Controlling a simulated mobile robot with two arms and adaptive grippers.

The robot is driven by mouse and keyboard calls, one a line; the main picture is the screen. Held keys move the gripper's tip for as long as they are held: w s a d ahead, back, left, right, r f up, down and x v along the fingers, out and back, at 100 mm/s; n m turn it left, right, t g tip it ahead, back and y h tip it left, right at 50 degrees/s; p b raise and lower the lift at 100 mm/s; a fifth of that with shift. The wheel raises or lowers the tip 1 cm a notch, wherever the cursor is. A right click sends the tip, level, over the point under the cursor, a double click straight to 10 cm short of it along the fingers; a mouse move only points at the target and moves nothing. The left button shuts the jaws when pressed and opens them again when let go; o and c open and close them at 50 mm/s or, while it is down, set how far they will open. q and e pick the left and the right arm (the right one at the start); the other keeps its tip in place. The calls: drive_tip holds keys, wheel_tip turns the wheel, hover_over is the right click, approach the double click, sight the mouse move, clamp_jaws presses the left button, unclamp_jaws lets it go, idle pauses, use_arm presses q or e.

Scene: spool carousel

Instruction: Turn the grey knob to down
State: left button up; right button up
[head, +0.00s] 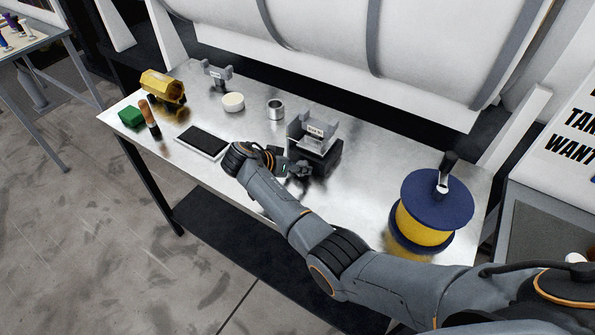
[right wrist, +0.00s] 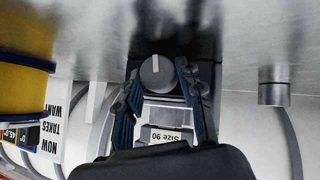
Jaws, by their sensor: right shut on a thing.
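The grey knob (right wrist: 157,73) is a round dial on the front of a black box, with a light mark line on its face. The black box (head: 327,158) stands on the metal table and carries a grey cradle (head: 300,131) with a small label. My right gripper (head: 296,169) is at the front of this box. In the right wrist view its blue-grey fingers (right wrist: 158,82) stand on both sides of the knob, shut on it. In the head view the knob is hidden by the gripper. My left gripper is not in view.
A blue spool with yellow windings (head: 424,236) stands right of my forearm. A metal cup (head: 276,110), a white round tub (head: 233,102), a black tablet (head: 202,142), a green block (head: 131,117) and a yellow spool holder (head: 160,86) lie to the left. A large white drum is behind.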

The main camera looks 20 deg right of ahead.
drive_tip(key=shift+w, duration=0.1)
idle(0.3)
drive_tip(key=o, duration=1.2)
drive_tip(key=shift+d, duration=0.1)
drive_tip(key=shift+c, duration=0.2)
wheel_tip(320, 180, up, 10)
